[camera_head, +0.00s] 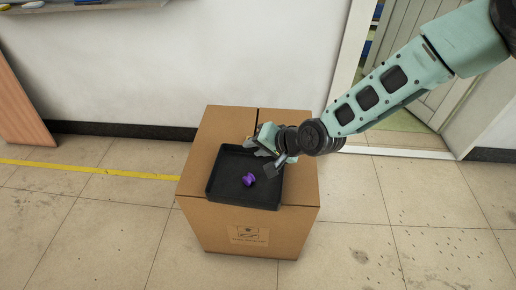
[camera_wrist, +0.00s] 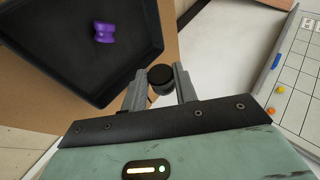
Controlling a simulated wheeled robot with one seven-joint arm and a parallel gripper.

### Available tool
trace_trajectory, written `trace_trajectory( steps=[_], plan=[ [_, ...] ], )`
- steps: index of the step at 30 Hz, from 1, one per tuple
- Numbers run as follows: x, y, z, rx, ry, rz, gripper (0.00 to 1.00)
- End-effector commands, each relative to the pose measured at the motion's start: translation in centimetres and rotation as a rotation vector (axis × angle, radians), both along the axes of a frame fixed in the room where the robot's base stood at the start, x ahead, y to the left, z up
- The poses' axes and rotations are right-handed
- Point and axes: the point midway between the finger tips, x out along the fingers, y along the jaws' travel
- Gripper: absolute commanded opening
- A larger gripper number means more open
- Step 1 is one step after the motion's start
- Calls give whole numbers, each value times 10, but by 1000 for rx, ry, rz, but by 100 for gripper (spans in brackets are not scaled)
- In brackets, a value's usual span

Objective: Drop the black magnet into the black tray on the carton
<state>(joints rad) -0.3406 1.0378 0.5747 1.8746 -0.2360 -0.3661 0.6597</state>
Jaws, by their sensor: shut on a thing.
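The black magnet (camera_wrist: 161,77) is a small dark round piece between the two fingers of my gripper (camera_wrist: 160,85) in the wrist view. My gripper is shut on it. In the head view my gripper (camera_head: 268,157) is over the right back part of the black tray (camera_head: 225,190), and the magnet cannot be made out there. The tray sits on top of the brown carton (camera_head: 215,225). In the wrist view the tray (camera_wrist: 125,70) lies to the left of the magnet.
A purple spool-shaped piece (camera_head: 249,179) lies in the tray. Yellow tape (camera_head: 110,171) crosses the tiled floor at left. A white wall (camera_head: 200,60) stands behind the carton, with a door frame (camera_head: 350,60) at right. A shelf edge (camera_head: 90,5) shows at upper left.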

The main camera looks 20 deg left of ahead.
Motion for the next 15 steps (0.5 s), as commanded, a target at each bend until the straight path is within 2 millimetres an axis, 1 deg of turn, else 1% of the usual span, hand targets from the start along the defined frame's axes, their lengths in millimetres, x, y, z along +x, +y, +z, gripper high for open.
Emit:
trace_trajectory(
  steps=[1,9,12,15],
  plan=[
    [0,0,-8,0,1,-1,8],
    [0,0,-40,1,0,-1,8],
    [0,0,-48,0,0,-1,8],
    [0,0,-52,0,0,-1,8]
  ],
)
